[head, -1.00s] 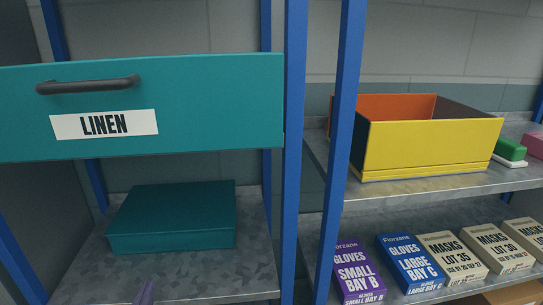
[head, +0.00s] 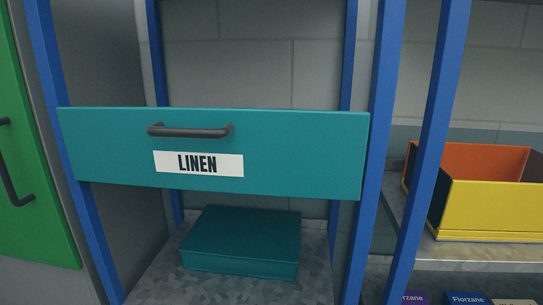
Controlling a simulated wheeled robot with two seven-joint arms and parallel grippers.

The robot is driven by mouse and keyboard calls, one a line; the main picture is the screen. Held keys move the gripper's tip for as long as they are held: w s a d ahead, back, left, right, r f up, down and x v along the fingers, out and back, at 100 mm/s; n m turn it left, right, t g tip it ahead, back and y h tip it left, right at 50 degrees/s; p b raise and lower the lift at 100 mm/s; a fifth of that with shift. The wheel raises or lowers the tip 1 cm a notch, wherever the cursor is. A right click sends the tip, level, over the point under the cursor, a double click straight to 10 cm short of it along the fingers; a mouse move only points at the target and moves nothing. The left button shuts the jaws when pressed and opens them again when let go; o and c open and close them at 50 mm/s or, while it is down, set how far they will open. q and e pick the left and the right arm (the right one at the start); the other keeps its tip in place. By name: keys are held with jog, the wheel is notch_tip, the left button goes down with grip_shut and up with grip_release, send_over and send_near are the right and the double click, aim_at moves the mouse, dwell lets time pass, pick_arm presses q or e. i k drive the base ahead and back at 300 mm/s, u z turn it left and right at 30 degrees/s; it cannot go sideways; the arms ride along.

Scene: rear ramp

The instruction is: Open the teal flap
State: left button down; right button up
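The teal flap (head: 300,155) spans the blue rack bay in the head view, left of the middle. It hangs as a flat panel across the bay, with open space above and below it. A dark bar handle (head: 190,131) is fixed on its upper part. A white label (head: 198,164) reading LINEN sits below the handle. Neither of my grippers shows in the head view.
A teal box (head: 243,240) lies on the grey shelf (head: 215,287) below the flap. Blue posts (head: 381,150) frame the bay. A green panel (head: 30,160) with a dark handle stands at left. A yellow bin (head: 490,210) sits on the right shelf.

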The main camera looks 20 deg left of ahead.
aim_at(295, 154)
jog(key=k, duration=1.3)
jog(key=u, duration=0.8)
jog(key=i, duration=1.5)
jog(key=z, duration=0.3)
